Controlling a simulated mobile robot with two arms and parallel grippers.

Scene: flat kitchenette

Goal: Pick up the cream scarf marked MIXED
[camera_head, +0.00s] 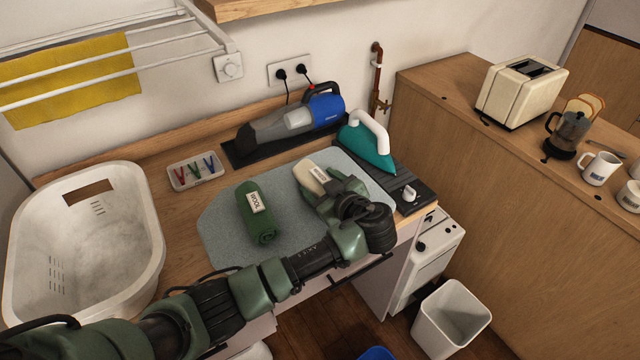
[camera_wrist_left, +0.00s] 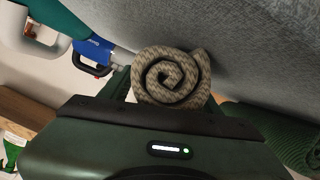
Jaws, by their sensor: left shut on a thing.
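The cream scarf (camera_head: 312,174) is rolled up and lies on the grey mat (camera_head: 222,222), with a white label on it. In the left wrist view the end of the cream scarf (camera_wrist_left: 173,76) shows as a spiral between the fingers. My left gripper (camera_head: 326,186) reaches over the mat from the front and is shut on the cream scarf, hiding its near part. The label's word is too small to read. I cannot tell whether the scarf is clear of the mat. My right gripper is not in view.
A green rolled scarf (camera_head: 257,222) marked WOOL lies left on the mat. A teal iron (camera_head: 366,146) and a blue and grey hand vacuum (camera_head: 290,122) stand behind. A tray of pegs (camera_head: 196,171) and a white basket (camera_head: 82,245) are at left.

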